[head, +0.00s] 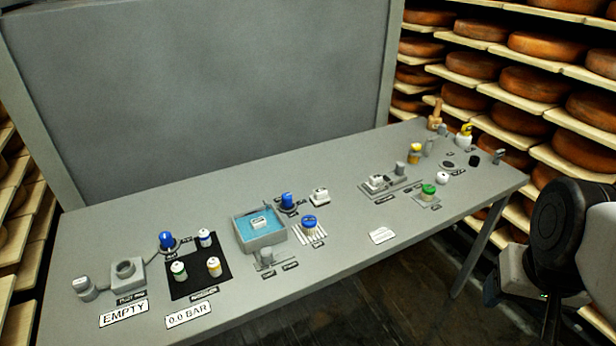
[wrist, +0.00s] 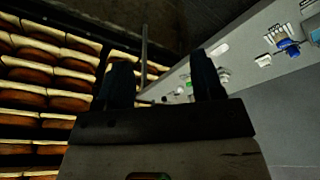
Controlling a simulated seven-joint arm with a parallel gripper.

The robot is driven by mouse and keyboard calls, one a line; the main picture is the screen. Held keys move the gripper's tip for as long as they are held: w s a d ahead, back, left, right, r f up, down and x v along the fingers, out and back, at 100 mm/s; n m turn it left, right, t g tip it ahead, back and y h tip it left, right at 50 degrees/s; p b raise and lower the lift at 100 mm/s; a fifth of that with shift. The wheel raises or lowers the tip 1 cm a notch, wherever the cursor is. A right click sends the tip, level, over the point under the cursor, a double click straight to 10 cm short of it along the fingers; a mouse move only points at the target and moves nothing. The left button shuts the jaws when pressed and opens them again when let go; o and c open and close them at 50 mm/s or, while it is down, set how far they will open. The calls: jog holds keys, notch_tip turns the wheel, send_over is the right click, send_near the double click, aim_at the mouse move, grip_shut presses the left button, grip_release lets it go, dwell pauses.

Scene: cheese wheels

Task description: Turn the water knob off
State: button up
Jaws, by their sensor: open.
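Several blue knobs are on the grey table. One (head: 287,201) stands at the back right corner of a basin of blue water (head: 240,237), one (head: 309,222) sits on a striped plate to the right of the basin, and one (head: 166,240) is at the left near a black mat. Their labels are too small to read, so I cannot tell which is the water knob. My gripper (wrist: 162,82) is open and empty in the wrist view, its two dark fingers apart. It is off the table's right end, away from all the knobs.
The black mat (head: 188,292) holds several small bottles. A green-topped item (head: 429,190), a yellow-topped bottle (head: 465,131) and small fixtures stand towards the right end. Cheese shelves (head: 530,84) rise behind that end. The table's front middle is mostly clear.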

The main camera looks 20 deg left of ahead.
jog(key=shift+w, duration=0.1)
jog(key=w+a+r+n, duration=0.1)
jog(key=w+a+n, duration=0.25)
jog(key=w, duration=0.35)
jog(key=w+a+r+n, duration=0.1)
jog(key=w+a+n, duration=0.1)
jog(key=w+a, duration=0.35)
jog(key=n+g, duration=0.3)
jog(key=n, duration=1.2)
send_over(287, 195)
notch_tip(287, 195, down, 19)
jog(key=shift+d+f, duration=0.1)
jog(key=shift+f, duration=0.1)
jog(key=shift+s, duration=0.1)
jog(key=shift+f, duration=0.1)
jog(key=shift+f, duration=3.85)
jog(key=shift+c, duration=0.4)
